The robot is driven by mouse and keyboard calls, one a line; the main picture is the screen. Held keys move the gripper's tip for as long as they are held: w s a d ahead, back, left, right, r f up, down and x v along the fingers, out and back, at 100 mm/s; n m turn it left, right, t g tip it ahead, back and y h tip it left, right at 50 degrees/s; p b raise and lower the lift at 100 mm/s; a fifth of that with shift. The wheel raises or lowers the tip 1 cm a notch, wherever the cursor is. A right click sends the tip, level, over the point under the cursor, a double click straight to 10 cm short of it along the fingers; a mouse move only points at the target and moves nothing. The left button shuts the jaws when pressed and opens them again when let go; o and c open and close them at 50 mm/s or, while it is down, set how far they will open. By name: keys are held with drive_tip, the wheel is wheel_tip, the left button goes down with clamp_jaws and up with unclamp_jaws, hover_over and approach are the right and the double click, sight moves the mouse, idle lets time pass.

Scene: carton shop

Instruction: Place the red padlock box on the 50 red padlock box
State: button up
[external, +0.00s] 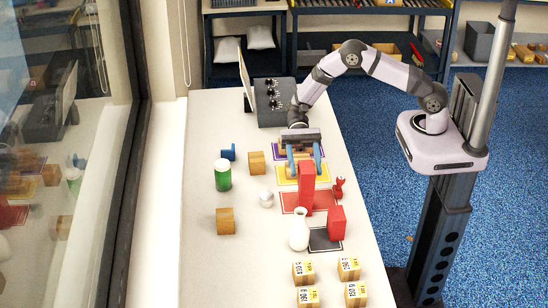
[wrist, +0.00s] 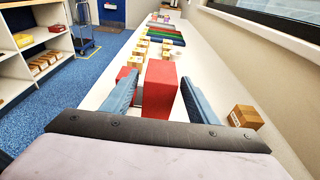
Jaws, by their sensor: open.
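A tall red box (external: 306,190) stands upright on a red mat (external: 289,203). A shorter red box (external: 336,222) stands at the edge of a black mat (external: 325,244). I cannot read padlock marks or a 50 on either. My gripper (external: 305,161) is open, its blue fingers low over the table at the tall box's far end. In the wrist view the tall box (wrist: 160,88) shows between the spread fingers (wrist: 158,102), apart from both. The shorter red box (wrist: 124,73) shows beyond the left finger. I cannot tell how deep the fingers reach.
A white vase (external: 299,230) and a small red figure (external: 339,187) stand close to the red boxes. A green can (external: 222,175), wooden blocks (external: 225,221) and a white ball (external: 266,198) are to the left. Several labelled cartons (external: 304,272) stand at the near end. A dark knobbed box (external: 274,104) is at the back.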

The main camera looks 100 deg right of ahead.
drive_tip(key=shift+d+b, duration=0.35)
drive_tip(key=b+v, duration=0.5)
drive_tip(key=v, duration=0.5)
drive_tip(key=s+a+f+n+g+h, duration=0.2)
drive_tip(key=s+a+n+g+h, duration=0.1)
drive_tip(key=s+a+n+h, duration=0.4)
drive_tip(key=s+d+f+n+t+h, duration=0.1)
drive_tip(key=s+d+n+h, duration=0.1)
drive_tip(key=s+n+h, duration=0.2)
drive_tip(key=s+d+f+n+t+h, duration=0.2)
drive_tip(key=s+d+n+h, duration=0.1)
drive_tip(key=s+n, duration=0.4)
drive_tip(key=s+h, duration=0.1)
drive_tip(key=s, duration=0.2)
drive_tip(key=shift+d+f+h, duration=0.25)
drive_tip(key=shift+f+h, duration=0.05)
drive_tip(key=shift+f, duration=0.05)
